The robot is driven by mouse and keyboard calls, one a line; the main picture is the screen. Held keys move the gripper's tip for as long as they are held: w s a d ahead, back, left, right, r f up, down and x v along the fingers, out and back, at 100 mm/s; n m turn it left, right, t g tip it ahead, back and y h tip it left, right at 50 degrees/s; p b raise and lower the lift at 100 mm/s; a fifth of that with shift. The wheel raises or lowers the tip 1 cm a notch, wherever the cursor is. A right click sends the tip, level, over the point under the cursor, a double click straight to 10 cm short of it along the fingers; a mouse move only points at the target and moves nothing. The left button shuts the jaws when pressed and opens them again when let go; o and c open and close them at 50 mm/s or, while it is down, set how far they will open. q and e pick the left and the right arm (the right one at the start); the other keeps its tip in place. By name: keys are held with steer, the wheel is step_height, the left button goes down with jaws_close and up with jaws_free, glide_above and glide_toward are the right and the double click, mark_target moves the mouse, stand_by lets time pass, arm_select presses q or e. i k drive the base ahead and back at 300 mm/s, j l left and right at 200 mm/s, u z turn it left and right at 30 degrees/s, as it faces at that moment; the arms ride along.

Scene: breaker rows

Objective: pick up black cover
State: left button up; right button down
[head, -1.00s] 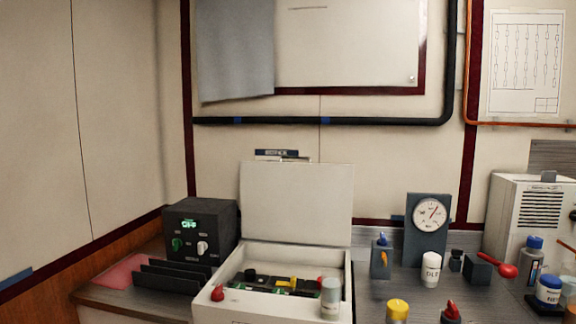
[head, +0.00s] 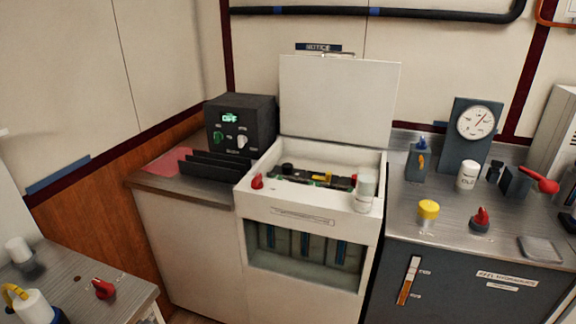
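No object is clearly identifiable as the black cover. A small dark round piece (head: 288,168) sits at the left inside the open white box (head: 310,213), by a dark strip (head: 325,179) bearing a yellow piece (head: 321,176). A black slotted rack (head: 214,169) stands on the counter left of the box. A small black piece (head: 494,171) stands right of the white jar. I cannot tell which of these is the cover. Neither of my grippers is in view.
The box's white lid (head: 338,105) stands upright. A red knob (head: 257,181) and a pale jar (head: 365,190) are on its front rim. Right counter holds a gauge (head: 477,122), white jar (head: 467,175) and yellow-capped piece (head: 428,209). A side table (head: 72,285) is lower left.

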mark_target(287, 168)
steer(key=j+z, duration=0.15)
steer(key=z, duration=0.25)
steer(key=j+z, duration=0.2)
steer(key=z, duration=0.2)
steer(key=j+z, duration=0.2)
steer(key=z, duration=0.2)
